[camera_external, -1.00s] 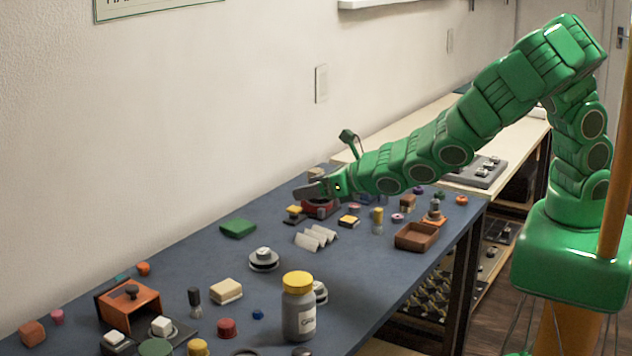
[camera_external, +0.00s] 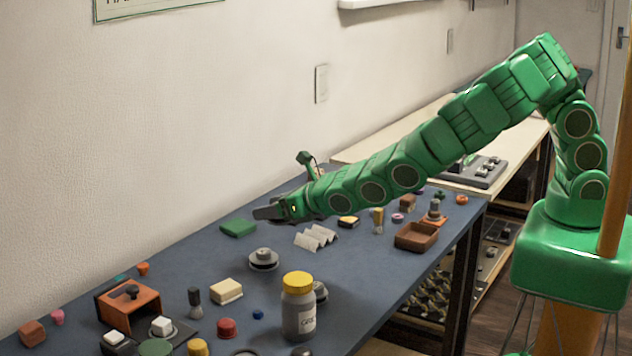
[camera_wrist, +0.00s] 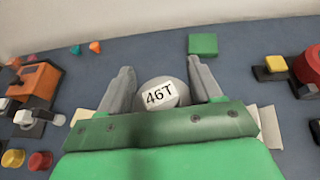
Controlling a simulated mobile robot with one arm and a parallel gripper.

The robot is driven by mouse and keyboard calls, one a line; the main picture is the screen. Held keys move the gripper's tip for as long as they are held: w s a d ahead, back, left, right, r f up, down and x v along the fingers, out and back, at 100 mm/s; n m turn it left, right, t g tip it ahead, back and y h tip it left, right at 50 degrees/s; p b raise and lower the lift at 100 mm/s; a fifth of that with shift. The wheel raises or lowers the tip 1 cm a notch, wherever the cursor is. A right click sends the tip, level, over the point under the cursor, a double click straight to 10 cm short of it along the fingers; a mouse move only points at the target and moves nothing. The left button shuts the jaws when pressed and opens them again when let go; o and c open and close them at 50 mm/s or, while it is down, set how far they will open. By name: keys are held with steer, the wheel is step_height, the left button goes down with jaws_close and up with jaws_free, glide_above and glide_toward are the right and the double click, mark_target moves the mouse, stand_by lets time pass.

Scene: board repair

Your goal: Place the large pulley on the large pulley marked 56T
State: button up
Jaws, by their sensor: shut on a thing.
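My gripper (camera_external: 268,212) is above the blue-grey table, left of the folded white sheet. In the wrist view my gripper (camera_wrist: 158,72) is shut on a grey round part (camera_wrist: 158,88) with a white label reading 46T. In the external view that part cannot be made out at the fingers. A pale stepped disc with a grey hub (camera_external: 263,260), pulley-like, lies on the table below and in front of my gripper. Another pale round part (camera_external: 320,292) is partly hidden behind the jar. No 56T marking can be read in either view.
A green block (camera_external: 238,228) lies just left of my gripper. The folded white sheet (camera_external: 316,237) is to the right. A yellow-capped jar (camera_external: 298,310) stands in front, with a cream block (camera_external: 226,291) to its left. An orange box (camera_external: 130,306) stands farther left.

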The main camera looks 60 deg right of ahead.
glide_above(258, 249)
steer(key=shift+f, duration=2.4)
steer(key=shift+w+f, duration=0.1)
steer(key=shift+f, duration=1.4)
steer(key=shift+f, duration=0.1)
steer(key=o, duration=1.1)
steer(key=shift+c, duration=0.2)
steer(key=shift+s+r, duration=0.35)
steer(key=shift+s, duration=0.1)
steer(key=a+v, duration=0.1)
steer(key=v, duration=1)
steer(key=shift+d, duration=0.5)
